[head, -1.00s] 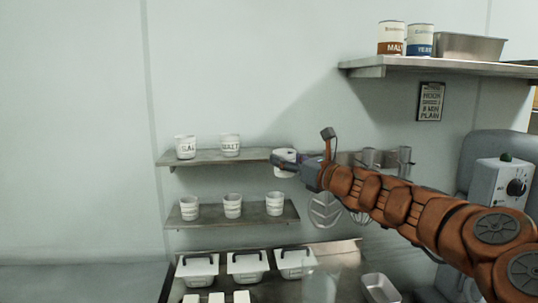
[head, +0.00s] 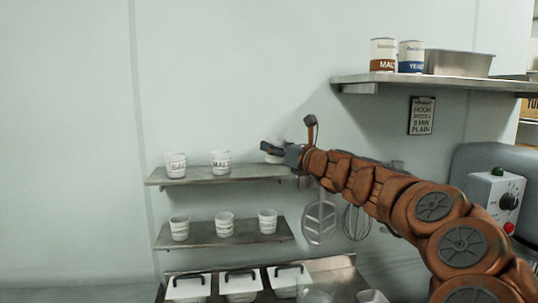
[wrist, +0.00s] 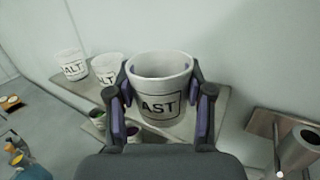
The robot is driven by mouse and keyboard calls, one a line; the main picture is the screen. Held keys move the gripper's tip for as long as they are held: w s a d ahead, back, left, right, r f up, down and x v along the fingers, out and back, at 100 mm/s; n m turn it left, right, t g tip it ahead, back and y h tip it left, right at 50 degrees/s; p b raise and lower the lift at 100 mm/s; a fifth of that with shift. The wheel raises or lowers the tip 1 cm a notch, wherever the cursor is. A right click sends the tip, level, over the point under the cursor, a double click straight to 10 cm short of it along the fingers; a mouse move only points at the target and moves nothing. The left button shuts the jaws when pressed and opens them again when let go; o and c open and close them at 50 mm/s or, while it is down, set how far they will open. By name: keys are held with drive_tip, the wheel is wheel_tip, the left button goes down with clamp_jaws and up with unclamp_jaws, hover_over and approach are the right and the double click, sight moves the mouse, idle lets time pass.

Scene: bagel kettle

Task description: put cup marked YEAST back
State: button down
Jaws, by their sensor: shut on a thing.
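The white cup marked YEAST (wrist: 160,88) is upright between the two fingers of my gripper (wrist: 160,108) in the wrist view; only "AST" of its label shows. In the head view my gripper (head: 277,151) is at the right part of the upper wall shelf (head: 235,174), and the cup (head: 271,158) is mostly hidden behind it. I cannot tell whether the cup touches the shelf. The cups marked SALT (head: 176,165) and MALT (head: 221,162) stand to its left on the same shelf.
A lower shelf (head: 205,241) holds three small cups. A high shelf (head: 430,78) at right carries cans and a metal pan. Lidded white bins (head: 240,287) stand below.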

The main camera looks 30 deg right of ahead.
drive_tip(key=w, duration=0.3)
drive_tip(key=w+d+p, duration=0.1)
drive_tip(key=w, duration=0.1)
drive_tip(key=shift+w+f, duration=0.1)
drive_tip(key=shift+f, duration=1.85)
drive_tip(key=shift+f, duration=0.1)
drive_tip(key=shift+c, duration=2.2)
unclamp_jaws()
drive_tip(key=shift+s, duration=0.2)
drive_tip(key=s+d+f+b, duration=0.1)
drive_tip(key=s+b, duration=0.1)
drive_tip(key=s, duration=0.9)
drive_tip(key=shift+s+d+b, duration=0.2)
drive_tip(key=shift+s+b, duration=0.05)
drive_tip(key=shift+b, duration=0.15)
